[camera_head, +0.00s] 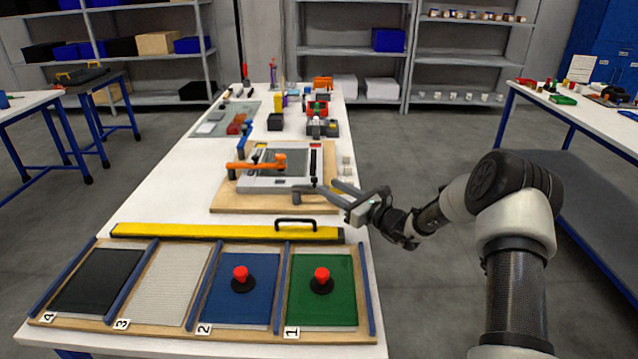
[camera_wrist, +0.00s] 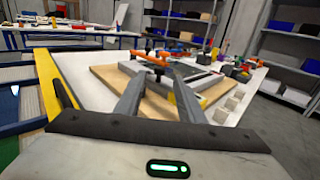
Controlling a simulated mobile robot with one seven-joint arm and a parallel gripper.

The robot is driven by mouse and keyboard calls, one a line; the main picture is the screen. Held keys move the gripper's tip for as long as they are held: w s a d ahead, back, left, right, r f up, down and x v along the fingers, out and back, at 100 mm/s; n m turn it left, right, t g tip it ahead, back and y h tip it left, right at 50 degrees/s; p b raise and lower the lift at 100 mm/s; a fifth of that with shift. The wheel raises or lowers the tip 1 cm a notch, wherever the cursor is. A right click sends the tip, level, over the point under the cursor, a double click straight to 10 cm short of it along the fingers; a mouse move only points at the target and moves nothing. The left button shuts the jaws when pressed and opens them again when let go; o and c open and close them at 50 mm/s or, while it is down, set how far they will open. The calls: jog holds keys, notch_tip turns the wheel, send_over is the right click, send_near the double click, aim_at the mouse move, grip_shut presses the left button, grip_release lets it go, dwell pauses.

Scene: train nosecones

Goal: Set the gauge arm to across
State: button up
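A grey square frame fixture (camera_head: 275,172) lies on a wooden board (camera_head: 225,200) on the white table. An orange arm with knobs (camera_head: 257,164), which looks like the gauge arm, lies over the frame's left part, roughly left to right. It also shows in the wrist view (camera_wrist: 152,59), beyond my fingertips. My gripper (camera_head: 317,187) reaches in from the right at the frame's front right corner. In the wrist view my gripper (camera_wrist: 156,77) has its two fingers apart with nothing held between them. Whether a finger touches the frame is unclear.
A yellow bar (camera_head: 180,231) with a black handle (camera_head: 295,224) lies in front of the board. Nearer is a rack of panels, two with red knobs (camera_head: 322,274). Small pale blocks (camera_head: 346,165) stand at the table's right edge. Tools and parts fill the far end.

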aim_at(317, 180)
jog(key=x, duration=0.6)
grip_shut()
